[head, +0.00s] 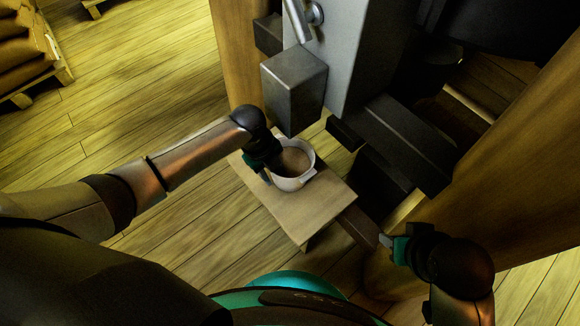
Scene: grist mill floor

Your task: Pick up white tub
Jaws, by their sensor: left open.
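The white tub (307,180) stands upright on a small wooden stand (299,219), below the grey machine spout. It holds something brownish, like meal or grain. My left gripper (270,172) is at the tub's left side, close to its rim; it is open, and I cannot tell whether a finger is inside the rim or touching it. My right gripper (386,241) is to the lower right, beyond the stand's right edge and away from the tub. Its finger gap does not show clearly.
A grey metal block (293,88) of the machine hangs just above and behind the tub. Dark beams (400,143) and a thick wooden post (500,165) crowd the right. Sacks on a pallet (25,50) stand at the far upper left. The plank floor on the left is clear.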

